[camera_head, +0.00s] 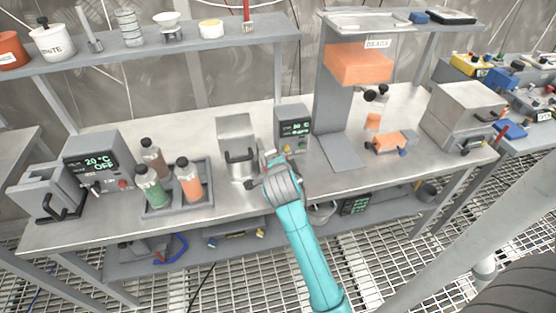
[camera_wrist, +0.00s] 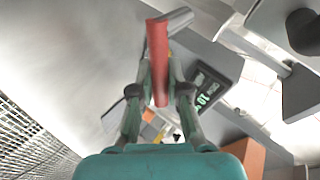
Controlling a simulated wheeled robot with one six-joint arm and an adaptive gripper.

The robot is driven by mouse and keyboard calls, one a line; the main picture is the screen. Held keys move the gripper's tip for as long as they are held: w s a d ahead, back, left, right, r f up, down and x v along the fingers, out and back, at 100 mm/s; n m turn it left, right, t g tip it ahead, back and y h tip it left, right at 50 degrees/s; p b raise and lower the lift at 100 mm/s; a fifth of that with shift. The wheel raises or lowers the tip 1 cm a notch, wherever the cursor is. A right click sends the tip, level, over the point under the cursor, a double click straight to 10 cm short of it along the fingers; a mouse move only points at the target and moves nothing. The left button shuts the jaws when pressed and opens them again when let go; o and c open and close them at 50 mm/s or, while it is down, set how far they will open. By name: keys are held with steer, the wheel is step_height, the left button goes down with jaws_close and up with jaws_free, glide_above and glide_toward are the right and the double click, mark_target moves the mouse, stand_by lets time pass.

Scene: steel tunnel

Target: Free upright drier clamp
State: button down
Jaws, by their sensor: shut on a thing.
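A red bar-shaped handle (camera_wrist: 157,50), likely the clamp's, stands between my fingers in the wrist view, with a grey bar across its far end. My gripper (camera_wrist: 159,88) is shut on this red handle. In the head view my gripper (camera_head: 269,160) is at the bench's front, between a grey box with a black handle (camera_head: 237,133) and a grey unit with a lit green display (camera_head: 293,120). My gripper and wrist hide most of the clamp there. The display unit also shows in the wrist view (camera_wrist: 215,80), right of the fingers.
A tray (camera_head: 150,211) with several bottles stands left on the bench, beside a display unit (camera_head: 88,150). A grey stand (camera_head: 327,100) with an orange block (camera_head: 358,64) rises to the right. A shelf (camera_head: 150,55) with jars runs behind.

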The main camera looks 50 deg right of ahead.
steer(key=shift+d+f+m+t+y, duration=0.1)
steer(key=shift+f+m+t+y, duration=0.25)
steer(key=shift+m+y, duration=0.2)
steer(key=shift+f, duration=0.1)
steer(key=c, duration=1.4)
jaws_free()
steer(key=v, duration=1.2)
steer(key=shift+f, duration=0.1)
